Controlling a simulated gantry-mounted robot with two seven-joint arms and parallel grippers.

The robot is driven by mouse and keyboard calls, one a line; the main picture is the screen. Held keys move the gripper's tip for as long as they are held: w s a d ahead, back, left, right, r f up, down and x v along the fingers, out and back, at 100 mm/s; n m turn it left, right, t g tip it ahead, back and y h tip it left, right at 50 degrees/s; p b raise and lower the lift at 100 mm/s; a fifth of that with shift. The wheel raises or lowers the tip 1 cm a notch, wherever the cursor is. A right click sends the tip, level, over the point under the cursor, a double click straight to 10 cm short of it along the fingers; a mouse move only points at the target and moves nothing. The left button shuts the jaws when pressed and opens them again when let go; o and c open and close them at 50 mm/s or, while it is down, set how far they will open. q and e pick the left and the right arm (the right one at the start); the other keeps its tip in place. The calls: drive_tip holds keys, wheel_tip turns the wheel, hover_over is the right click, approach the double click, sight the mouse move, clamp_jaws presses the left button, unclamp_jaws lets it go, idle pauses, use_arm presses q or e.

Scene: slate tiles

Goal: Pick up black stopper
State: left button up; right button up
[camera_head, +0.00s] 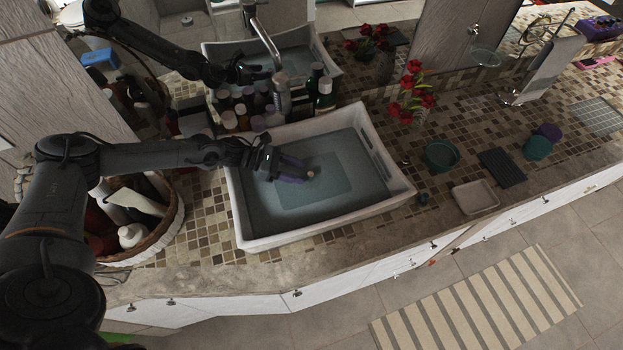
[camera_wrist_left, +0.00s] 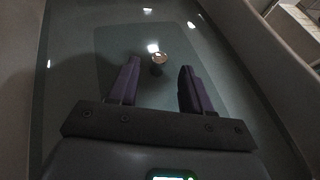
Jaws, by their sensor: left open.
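My left gripper (camera_head: 298,170) is open and empty over the inside of the white basin (camera_head: 245,215), well left of that object. Its two purple fingers also show in the left wrist view (camera_wrist_left: 157,88), spread apart. My right gripper is not in view.
A faucet (camera_head: 281,95) and several bottles (camera_head: 243,115) stand behind the basin. A wicker basket (camera_head: 165,230) is at left. A teal bowl (camera_head: 441,155) and a beige dish (camera_head: 475,196) are right of the object.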

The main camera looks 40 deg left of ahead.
sight(311, 174)
use_arm(q)
drive_tip(key=b+x, duration=0.1)
drive_tip(key=x, duration=0.4)
drive_tip(key=shift+r, duration=0.1)
clamp_jaws()
